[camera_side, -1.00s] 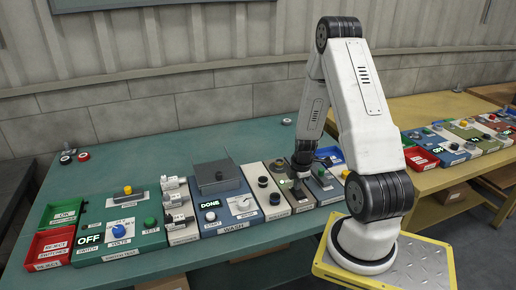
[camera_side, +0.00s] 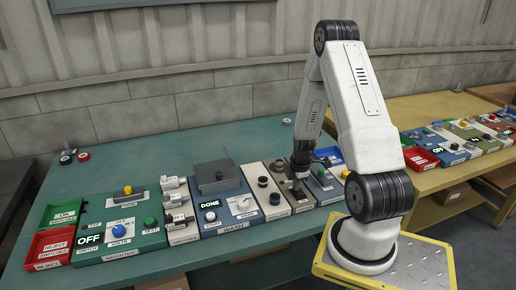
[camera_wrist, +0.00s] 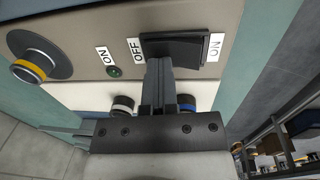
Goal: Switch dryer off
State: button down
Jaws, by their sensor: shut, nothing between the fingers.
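The brown-grey dryer panel (camera_wrist: 85,30) fills the upper part of the wrist view. It carries a black rocker switch (camera_wrist: 182,48) between an OFF label (camera_wrist: 137,49) and an ON label (camera_wrist: 214,47). A small green lamp (camera_wrist: 114,72) with its own ON label sits beside the switch. My gripper (camera_wrist: 158,62) is shut and empty, its fingertips at the OFF end of the rocker. They seem to touch it, and they hide part of that end. In the side view my gripper (camera_side: 297,190) is low over the panel and hides the switch.
A yellow-ringed knob (camera_wrist: 33,63) stands on the same panel. A white panel with a white-ringed knob (camera_wrist: 122,105) and a blue-ringed knob (camera_wrist: 185,103) lies alongside. In the side view the wash unit (camera_side: 222,203) stands further left.

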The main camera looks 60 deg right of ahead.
jog(key=shift+s+a, duration=0.15)
jog(key=shift+a, duration=0.1)
jog(key=shift+s+a+r, duration=0.1)
jog(key=shift+s+a, duration=0.3)
jog(key=shift+r, duration=0.15)
notch_tip(320, 180, up, 14)
jog(key=s+a, duration=0.1)
jog(key=shift+s+a+f, duration=0.2)
dwell(1.0)
dwell(0.4)
